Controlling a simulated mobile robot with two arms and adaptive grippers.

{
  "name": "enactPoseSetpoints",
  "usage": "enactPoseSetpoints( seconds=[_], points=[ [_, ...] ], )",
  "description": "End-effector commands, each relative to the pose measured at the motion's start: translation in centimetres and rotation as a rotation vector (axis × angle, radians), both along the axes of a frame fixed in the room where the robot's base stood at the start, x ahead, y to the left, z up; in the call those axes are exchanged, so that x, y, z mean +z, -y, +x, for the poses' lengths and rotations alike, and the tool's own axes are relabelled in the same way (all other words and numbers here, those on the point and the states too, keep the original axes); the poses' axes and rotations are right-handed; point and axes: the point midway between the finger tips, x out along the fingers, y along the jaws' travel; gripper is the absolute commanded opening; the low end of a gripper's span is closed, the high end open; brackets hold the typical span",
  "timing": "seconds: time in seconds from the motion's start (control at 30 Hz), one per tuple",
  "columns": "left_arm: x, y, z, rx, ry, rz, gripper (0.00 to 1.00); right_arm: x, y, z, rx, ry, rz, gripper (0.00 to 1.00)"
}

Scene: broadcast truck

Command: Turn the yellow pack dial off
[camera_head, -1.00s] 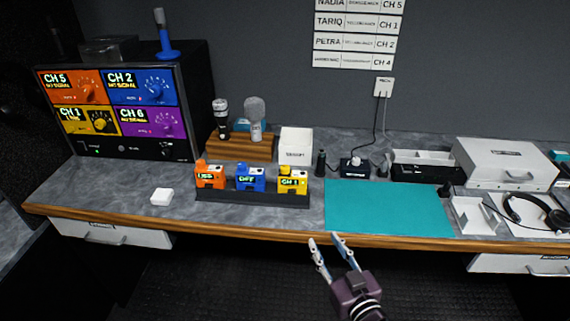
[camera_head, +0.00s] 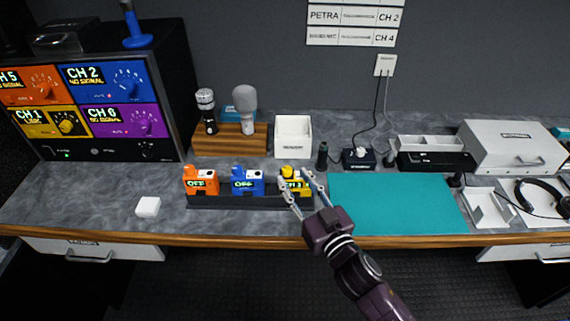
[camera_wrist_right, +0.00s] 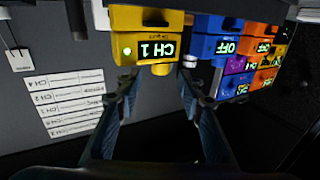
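The yellow pack (camera_head: 294,187) stands at the right end of a dark rack (camera_head: 240,201) on the counter, partly hidden by my gripper in the head view. In the right wrist view the yellow pack (camera_wrist_right: 146,44) appears upside down and its lit display reads CH 1. Its yellow dial (camera_head: 289,169) is on top; in the wrist view the dial (camera_wrist_right: 161,69) shows between the fingertips. My right gripper (camera_head: 296,182) is open, with its fingers at the yellow pack; it also shows in the wrist view (camera_wrist_right: 158,80). Contact cannot be told. My left gripper is out of view.
A blue pack (camera_head: 247,184) and an orange pack (camera_head: 201,183), both reading OFF, share the rack to the left. Behind are a white box (camera_head: 293,137) and microphones on a wooden stand (camera_head: 228,142). A teal mat (camera_head: 395,205) to the right is clear.

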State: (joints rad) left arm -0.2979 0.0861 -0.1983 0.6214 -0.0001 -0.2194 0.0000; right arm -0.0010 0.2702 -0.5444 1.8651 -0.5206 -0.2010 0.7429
Motion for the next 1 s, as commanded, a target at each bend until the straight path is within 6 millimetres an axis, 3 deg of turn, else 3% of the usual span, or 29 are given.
enactPoseSetpoints(
  seconds=[0.1,0.23,0.67,1.0],
  points=[
    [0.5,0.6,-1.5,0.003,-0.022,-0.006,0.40,0.3,-1.0,1.9,0.000,0.001,0.000,0.35],
    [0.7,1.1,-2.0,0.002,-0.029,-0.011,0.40,0.2,-1.7,3.4,0.000,0.001,0.000,0.35],
    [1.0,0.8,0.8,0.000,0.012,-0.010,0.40,0.0,-2.2,4.4,0.001,0.000,0.000,0.35],
    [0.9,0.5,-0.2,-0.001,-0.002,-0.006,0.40,0.0,-2.2,4.4,0.001,0.000,0.000,0.00]
  ],
)
